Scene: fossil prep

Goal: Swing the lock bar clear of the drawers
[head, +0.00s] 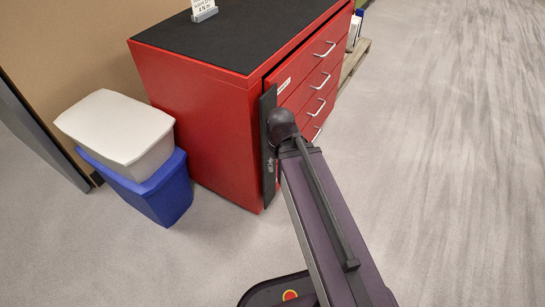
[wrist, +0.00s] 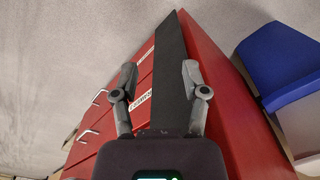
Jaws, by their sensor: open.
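The lock bar (head: 268,165) is a long dark strip standing upright along the left edge of the drawer front, on a red cabinet (head: 195,120). The red drawers (head: 306,72) with silver handles are stacked to its right. In the wrist view the lock bar (wrist: 172,50) runs between the two fingers of my gripper (wrist: 160,78). The fingers are spread apart, one on each side of the bar, and a gap shows on the left. Whether the right finger touches the bar I cannot tell.
A blue bin (head: 165,195) with a white bin (head: 115,130) on top stands left of the cabinet. A small sign (head: 203,8) stands on the black cabinet top. A wooden pallet (head: 355,60) lies beyond the cabinet. The grey floor to the right is clear.

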